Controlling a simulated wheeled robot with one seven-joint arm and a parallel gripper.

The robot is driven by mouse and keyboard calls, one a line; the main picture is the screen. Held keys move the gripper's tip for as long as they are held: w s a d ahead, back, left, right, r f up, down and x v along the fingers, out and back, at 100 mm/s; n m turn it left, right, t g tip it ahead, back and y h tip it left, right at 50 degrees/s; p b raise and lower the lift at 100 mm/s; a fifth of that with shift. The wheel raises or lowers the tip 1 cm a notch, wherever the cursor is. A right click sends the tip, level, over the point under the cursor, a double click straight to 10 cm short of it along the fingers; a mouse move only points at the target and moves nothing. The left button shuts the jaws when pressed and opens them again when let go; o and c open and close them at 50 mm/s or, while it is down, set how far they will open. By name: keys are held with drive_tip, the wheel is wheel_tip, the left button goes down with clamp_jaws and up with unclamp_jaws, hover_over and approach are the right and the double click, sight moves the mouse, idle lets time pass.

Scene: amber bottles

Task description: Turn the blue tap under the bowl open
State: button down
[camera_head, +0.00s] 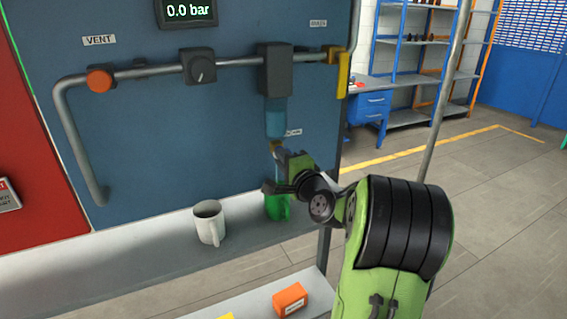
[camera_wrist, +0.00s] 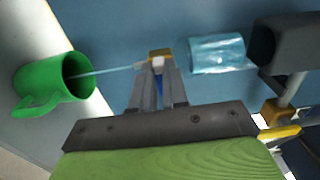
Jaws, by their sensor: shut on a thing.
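The clear blue-tinted bowl (camera_head: 275,121) hangs under a dark block on the pipe; it also shows in the wrist view (camera_wrist: 217,53). Below it is a brass tap body (camera_wrist: 160,52). My gripper (camera_wrist: 156,70) is shut on the blue tap handle (camera_wrist: 158,88), of which a small blue part shows between the fingers. A thin pale stream runs from the tap into the green mug (camera_wrist: 50,82). In the head view the green mug (camera_head: 284,210) stands on the shelf below, partly hidden by my gripper (camera_head: 276,175).
A white mug (camera_head: 209,222) stands on the grey shelf (camera_head: 150,255) left of the green one. An orange box (camera_head: 290,299) lies on a lower surface. The panel carries an orange vent knob (camera_head: 99,80), a yellow handle (camera_head: 343,74) and a display (camera_head: 187,11) reading 0.0 bar.

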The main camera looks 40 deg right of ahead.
idle(0.4)
drive_tip(key=c, duration=1.1)
unclamp_jaws()
drive_tip(key=shift+a, duration=0.1)
drive_tip(key=shift+c, duration=0.2)
drive_tip(key=b+v, duration=0.3)
drive_tip(key=v, duration=1.2)
drive_tip(key=shift+s, duration=0.35)
drive_tip(key=shift+a, duration=0.15)
